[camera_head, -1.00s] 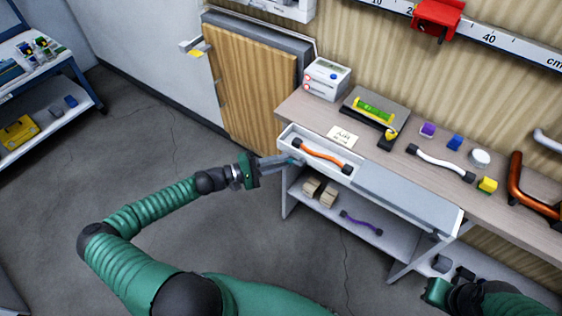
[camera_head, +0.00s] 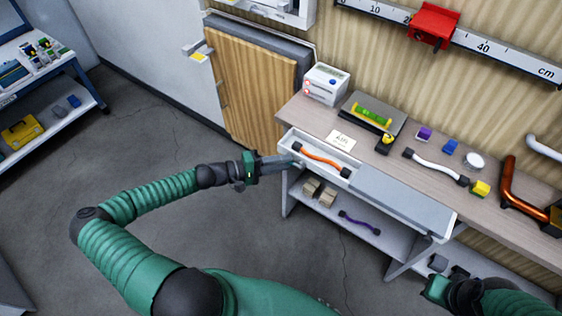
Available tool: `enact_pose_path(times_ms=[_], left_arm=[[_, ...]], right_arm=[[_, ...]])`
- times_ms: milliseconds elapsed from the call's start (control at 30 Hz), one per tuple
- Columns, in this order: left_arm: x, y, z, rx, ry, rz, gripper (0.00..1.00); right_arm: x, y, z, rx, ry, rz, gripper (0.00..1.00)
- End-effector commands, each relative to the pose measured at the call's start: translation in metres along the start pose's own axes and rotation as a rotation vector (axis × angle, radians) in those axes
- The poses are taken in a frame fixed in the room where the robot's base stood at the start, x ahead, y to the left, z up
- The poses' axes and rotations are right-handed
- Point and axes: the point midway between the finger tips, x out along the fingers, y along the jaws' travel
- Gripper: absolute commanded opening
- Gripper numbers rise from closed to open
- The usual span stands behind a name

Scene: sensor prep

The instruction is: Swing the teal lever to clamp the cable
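The orange cable (camera_head: 322,158) with dark ends lies in the white open tray (camera_head: 285,142) at the front left of the workbench. A small teal piece, likely the lever, shows at the tray's left end, by my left fingertips; it is too small to make out clearly. My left gripper (camera_head: 280,163) reaches in from the left, its grey fingers at the tray's left edge. Whether they touch the teal piece, and how far apart they are, I cannot tell. My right gripper (camera_head: 437,287) is low at the right, in front of the bench; its fingers are not clear.
On the workbench (camera_head: 330,118) stand a white device (camera_head: 326,84), a green level (camera_head: 372,112), a white cable (camera_head: 436,167) and small blocks. A lower shelf holds wooden blocks and a purple cable (camera_head: 358,222). Floor to the left is clear.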

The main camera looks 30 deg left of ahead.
Motion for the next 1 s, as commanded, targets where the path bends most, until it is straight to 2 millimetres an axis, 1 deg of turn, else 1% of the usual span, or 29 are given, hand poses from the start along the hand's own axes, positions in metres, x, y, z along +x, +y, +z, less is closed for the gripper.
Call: enact_pose_path(times_ms=[167,267,367,600,700,833,900,1000], left_arm=[[-0.002,0.001,-0.001,-0.001,0.002,0.001,0.24],[-0.011,0.001,-0.002,-0.001,0.004,0.001,0.24],[-0.031,0.000,-0.002,-0.002,0.006,0.000,0.24],[-0.102,-0.002,-0.003,-0.001,0.007,-0.003,0.24],[-0.129,-0.002,-0.003,-0.002,0.006,-0.003,0.24],[-0.154,-0.002,-0.002,-0.002,0.003,-0.001,0.24],[-0.163,-0.002,-0.002,-0.002,0.002,-0.002,0.24],[-0.168,-0.002,-0.002,-0.002,0.001,-0.001,0.24]], right_arm=[[0.000,0.000,0.000,0.000,0.000,0.000,0.00],[0.000,0.000,0.000,0.000,0.000,0.000,0.00],[0.001,0.000,0.000,0.000,0.000,0.000,0.00],[0.004,0.000,0.001,0.000,0.000,0.000,0.00],[0.005,0.000,0.001,0.000,0.000,0.000,0.00],[0.005,0.000,0.001,0.000,0.000,0.000,0.00],[0.005,0.000,0.001,0.000,0.000,0.000,0.00],[0.005,0.000,0.001,0.000,0.000,0.000,0.00]])
